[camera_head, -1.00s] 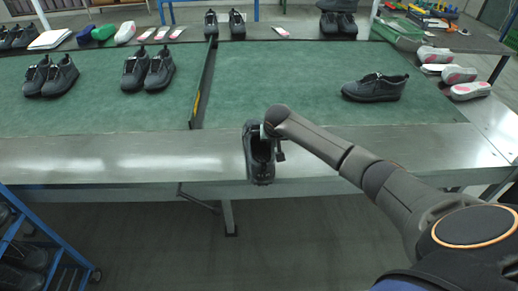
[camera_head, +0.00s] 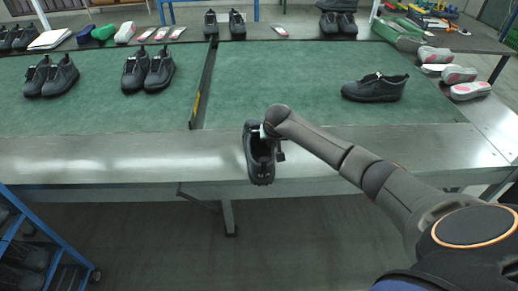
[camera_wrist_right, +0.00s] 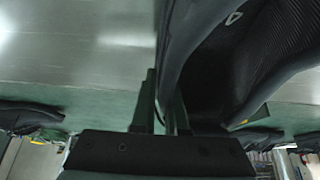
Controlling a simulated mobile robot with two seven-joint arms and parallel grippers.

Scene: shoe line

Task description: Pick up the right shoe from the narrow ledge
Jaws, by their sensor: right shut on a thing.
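A black shoe (camera_head: 259,160) is at the metal ledge (camera_head: 110,155) along the front of the table, its opening facing up. Its near end reaches over the ledge's front edge; I cannot tell whether it rests on the ledge. My right gripper (camera_head: 270,133) is shut on this shoe at its upper right side. In the right wrist view, the fingers (camera_wrist_right: 168,112) close on the shoe's rim, and the shoe (camera_wrist_right: 250,60) fills the upper right. Another black shoe (camera_head: 375,88) lies on the green mat to the right. My left gripper is not in view.
The green mat (camera_head: 270,85) has a dark divider (camera_head: 202,85) across it. Pairs of black shoes stand on the left mat (camera_head: 100,105) and at the back. Insoles (camera_head: 470,90) lie at the right edge. A blue rack (camera_head: 45,235) stands at lower left.

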